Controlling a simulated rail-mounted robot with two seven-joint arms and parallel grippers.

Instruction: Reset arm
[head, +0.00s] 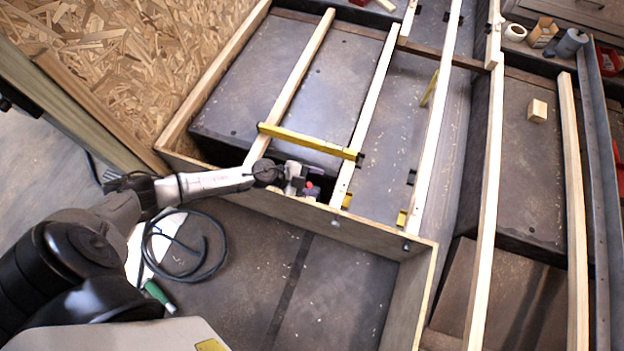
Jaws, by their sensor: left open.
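My left arm comes in from the left and reaches over the near wooden board of the frame. My left gripper (305,188) is at its end, just beyond that board and between two pale wooden slats. It is small and partly hidden by its own wrist; I see nothing held in it, and it is open. A yellow bar (310,141) lies across the two slats just beyond the gripper, apart from it as far as I can tell. My right gripper is not in view.
Long pale slats (367,110) run away over dark panels. The near frame board (350,228) rises beside my arm. A black cable (190,270) and a green object (158,295) lie at lower left. A wooden block (537,111) sits at right. The dark panel (320,295) in front is clear.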

